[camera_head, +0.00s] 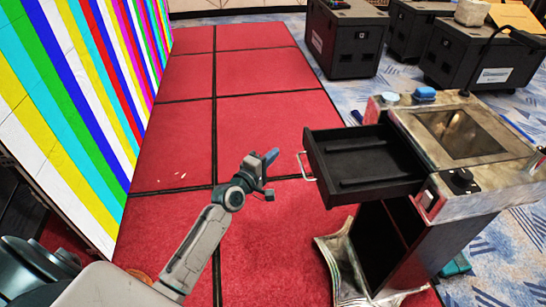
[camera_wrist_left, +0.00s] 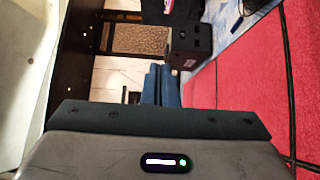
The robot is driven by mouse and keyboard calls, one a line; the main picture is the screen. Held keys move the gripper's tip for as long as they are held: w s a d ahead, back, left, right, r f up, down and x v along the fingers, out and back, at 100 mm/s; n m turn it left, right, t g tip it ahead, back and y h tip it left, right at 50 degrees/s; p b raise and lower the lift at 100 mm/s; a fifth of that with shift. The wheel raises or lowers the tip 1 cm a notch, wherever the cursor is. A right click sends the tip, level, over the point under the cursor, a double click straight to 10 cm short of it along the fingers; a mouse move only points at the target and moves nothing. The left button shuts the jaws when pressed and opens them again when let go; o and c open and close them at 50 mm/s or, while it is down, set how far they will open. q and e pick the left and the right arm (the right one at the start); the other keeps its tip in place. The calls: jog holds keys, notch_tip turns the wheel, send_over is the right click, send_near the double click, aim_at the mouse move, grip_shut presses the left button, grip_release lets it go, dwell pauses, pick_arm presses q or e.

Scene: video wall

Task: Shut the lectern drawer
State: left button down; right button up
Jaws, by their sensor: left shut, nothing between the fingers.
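The lectern (camera_head: 480,190) stands at the right of the head view. Its black drawer (camera_head: 365,160) is pulled out toward the left and looks empty apart from dark ridges on its floor. A pale handle (camera_head: 303,166) sits on the drawer's front. My left gripper (camera_head: 271,156) is a short way left of the handle, apart from it. Its blue fingers are shut and empty; they also show in the left wrist view (camera_wrist_left: 161,86). The drawer does not show in the left wrist view. My right gripper is not in view.
A striped video wall (camera_head: 85,90) stands at the left. Red floor panels (camera_head: 255,70) lie clear between it and the lectern. Black cases (camera_head: 345,38) stand at the back right. A blue item (camera_head: 424,93) lies on the lectern top. A crumpled metallic piece (camera_head: 342,262) sits by its base.

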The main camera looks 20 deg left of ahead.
pick_arm(q)
jog(key=w+d, duration=0.4)
jog(key=w, duration=0.4)
jog(key=shift+w+d+p, duration=0.2)
jog(key=shift+w+p, duration=0.05)
jog(key=shift+p, duration=0.15)
